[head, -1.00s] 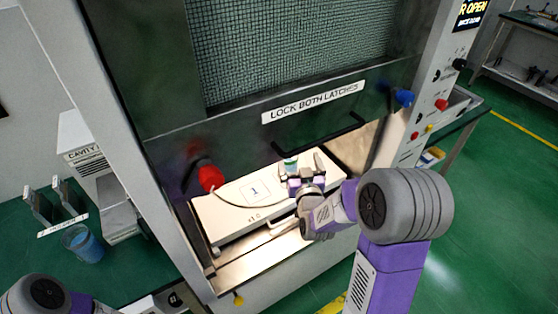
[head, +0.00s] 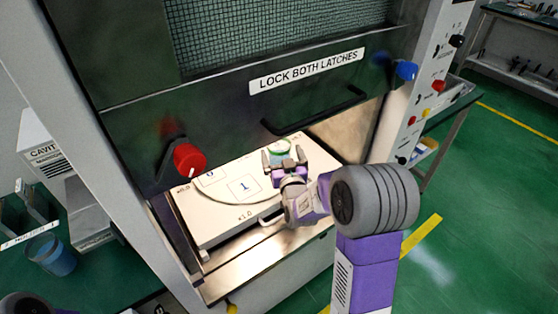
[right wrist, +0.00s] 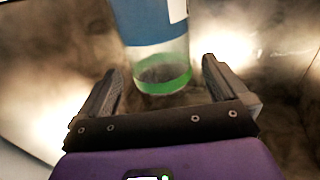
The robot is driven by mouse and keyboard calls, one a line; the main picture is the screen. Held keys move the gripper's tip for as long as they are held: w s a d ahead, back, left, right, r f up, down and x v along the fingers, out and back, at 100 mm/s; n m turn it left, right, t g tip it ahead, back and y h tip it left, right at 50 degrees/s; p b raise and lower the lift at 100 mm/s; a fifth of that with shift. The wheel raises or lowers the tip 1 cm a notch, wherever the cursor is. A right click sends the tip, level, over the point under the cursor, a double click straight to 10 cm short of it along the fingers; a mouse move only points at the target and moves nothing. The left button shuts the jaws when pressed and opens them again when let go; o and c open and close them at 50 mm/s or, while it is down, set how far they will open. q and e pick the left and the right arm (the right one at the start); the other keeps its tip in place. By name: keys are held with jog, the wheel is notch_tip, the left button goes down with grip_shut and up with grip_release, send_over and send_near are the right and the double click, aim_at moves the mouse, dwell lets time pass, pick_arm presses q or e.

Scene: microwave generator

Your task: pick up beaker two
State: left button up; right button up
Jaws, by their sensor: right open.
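A clear beaker with a green band (head: 279,152) stands at the far edge of the white tray inside the cavity. In the right wrist view the beaker (right wrist: 163,70) shows a blue band, a white label and green at its base; its top is cut off and no number is readable. My right gripper (head: 284,160) is open, reaching in under the raised door. Its fingers lie to either side of the beaker's lower part, with gaps showing on both sides. My left gripper is out of view.
The white tray (head: 215,220) carries a square marked 1. The dark door (head: 235,105) with its handle hangs above my right arm. A red knob (head: 189,158) and a blue knob (head: 405,70) flank it. Another blue beaker (head: 52,255) stands on the left bench.

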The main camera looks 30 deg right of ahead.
aim_at(279, 147)
jog(key=shift+x, duration=1.85)
jog(key=shift+r, duration=0.1)
jog(key=shift+c, duration=0.5)
jog(key=c, duration=1.2)
